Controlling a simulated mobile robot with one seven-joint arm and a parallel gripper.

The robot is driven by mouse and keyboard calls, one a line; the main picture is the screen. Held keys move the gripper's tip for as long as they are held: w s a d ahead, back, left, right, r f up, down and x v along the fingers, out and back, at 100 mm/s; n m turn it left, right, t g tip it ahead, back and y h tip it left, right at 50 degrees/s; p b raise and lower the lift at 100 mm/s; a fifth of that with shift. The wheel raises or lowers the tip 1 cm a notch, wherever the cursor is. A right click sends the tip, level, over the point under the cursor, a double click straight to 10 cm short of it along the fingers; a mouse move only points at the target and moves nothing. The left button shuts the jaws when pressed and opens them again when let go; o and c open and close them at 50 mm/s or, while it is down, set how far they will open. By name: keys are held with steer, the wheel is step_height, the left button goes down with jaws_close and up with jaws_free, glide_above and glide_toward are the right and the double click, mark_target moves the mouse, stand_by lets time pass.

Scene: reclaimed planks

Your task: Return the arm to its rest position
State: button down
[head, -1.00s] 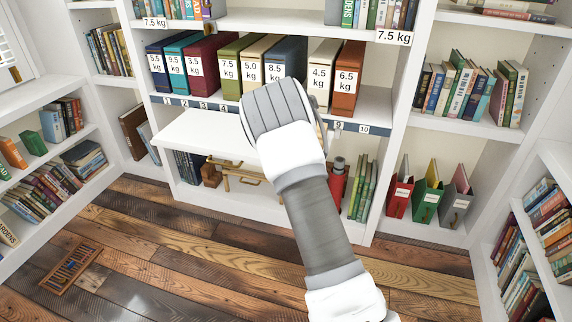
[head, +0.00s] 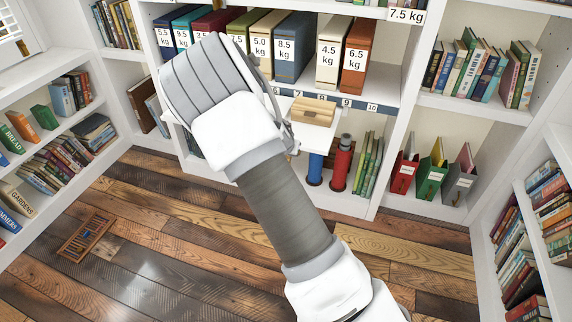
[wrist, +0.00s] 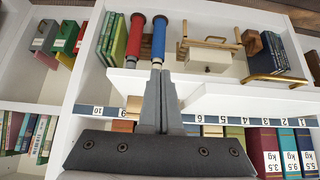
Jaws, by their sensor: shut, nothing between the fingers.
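My gripper shows in the wrist view (wrist: 159,66), its two grey fingers together and pointing at the lower shelves, with nothing between them.
Labelled binders (head: 294,48) stand on the shelf behind my arm. A white ledge (head: 318,138) juts out below, with a wooden box (head: 313,110) on it. Bookcases flank both sides. A wooden rack (head: 86,235) lies on the floor at left; the plank floor around it is clear.

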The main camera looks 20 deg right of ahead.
steer(key=s+a+f, duration=0.2)
steer(key=s+a, duration=0.1)
steer(key=s, duration=0.1)
steer(key=s+a+r+n+g+y, duration=0.1)
steer(key=s+a+r+y, duration=0.1)
steer(key=s+r, duration=0.7)
steer(key=s+a+r+n+y, duration=0.1)
steer(key=s+r+y, duration=0.2)
steer(key=s+r, duration=0.55)
steer(key=s+r+n+p, duration=0.2)
steer(key=s+r+n, duration=0.3)
steer(key=s+r, duration=0.85)
step_height(320, 180, up, 19)
steer(key=s+p, duration=0.1)
steer(key=p, duration=1.9)
steer(key=shift+a+h, duration=0.3)
steer(key=shift+s, duration=0.1)
